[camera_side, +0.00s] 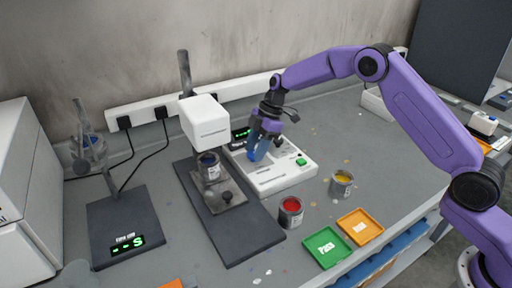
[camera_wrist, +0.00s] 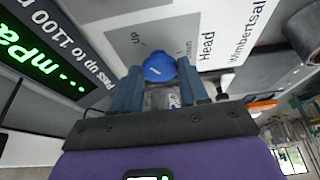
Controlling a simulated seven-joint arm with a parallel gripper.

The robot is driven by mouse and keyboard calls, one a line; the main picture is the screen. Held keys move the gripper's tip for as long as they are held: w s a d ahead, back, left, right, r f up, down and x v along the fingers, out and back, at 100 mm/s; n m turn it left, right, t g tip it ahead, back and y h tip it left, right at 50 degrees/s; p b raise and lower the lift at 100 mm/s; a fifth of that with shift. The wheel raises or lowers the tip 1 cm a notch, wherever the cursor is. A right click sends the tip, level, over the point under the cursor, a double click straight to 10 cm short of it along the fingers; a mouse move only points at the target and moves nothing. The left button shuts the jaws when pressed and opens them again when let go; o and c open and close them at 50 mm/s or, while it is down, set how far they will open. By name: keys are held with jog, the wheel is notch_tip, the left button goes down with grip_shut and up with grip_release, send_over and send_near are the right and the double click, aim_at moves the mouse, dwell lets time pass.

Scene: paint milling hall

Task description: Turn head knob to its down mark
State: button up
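The blue head knob (camera_wrist: 160,68) sits on the white panel of a bench unit. In the wrist view it lies between my fingertips and fills the gap between them. My gripper (camera_wrist: 161,78) has one blue-grey finger on each side of the knob, apparently touching it. The printed marks "UP" and "down" (camera_wrist: 188,48) stand on a grey patch by the knob, the latter partly hidden, with "Head" beside it. The pointer of the knob cannot be made out. In the side view my gripper (camera_side: 256,150) reaches down to the white unit (camera_side: 275,180) and hides the knob.
A white-headed stand (camera_side: 205,122) with a can under it is left of the unit. A lit scale (camera_side: 128,220) is at left.

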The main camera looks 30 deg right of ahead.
jog(key=shift+m, duration=0.4)
jog(key=m, duration=0.1)
jog(key=m+t, duration=0.1)
jog(key=m, duration=0.1)
jog(key=m+t, duration=0.1)
jog(key=shift+s+m, duration=0.25)
jog(key=shift+m, duration=0.15)
jog(key=m, duration=0.2)
jog(key=m+t+h, duration=0.1)
jog(key=m, duration=0.1)
jog(key=m+h, duration=0.1)
jog(key=m, duration=0.1)
jog(key=shift+s+a+t, duration=0.2)
jog(key=shift+a+t, duration=0.05)
jog(key=shift+t, duration=0.15)
jog(key=m, duration=0.2)
jog(key=m+h, duration=0.1)
jog(key=m, duration=0.1)
jog(key=m+h, duration=0.1)
jog(key=m, duration=0.1)
jog(key=shift+a+t, duration=0.3)
jog(key=shift+t, duration=0.1)
jog(key=m+h, duration=0.1)
jog(key=m, duration=0.2)
jog(key=m+h, duration=0.1)
jog(key=m, duration=0.2)
jog(key=shift+a+g+h, duration=0.15)
jog(key=shift+g+h, duration=0.15)
jog(key=shift+m, duration=0.3)
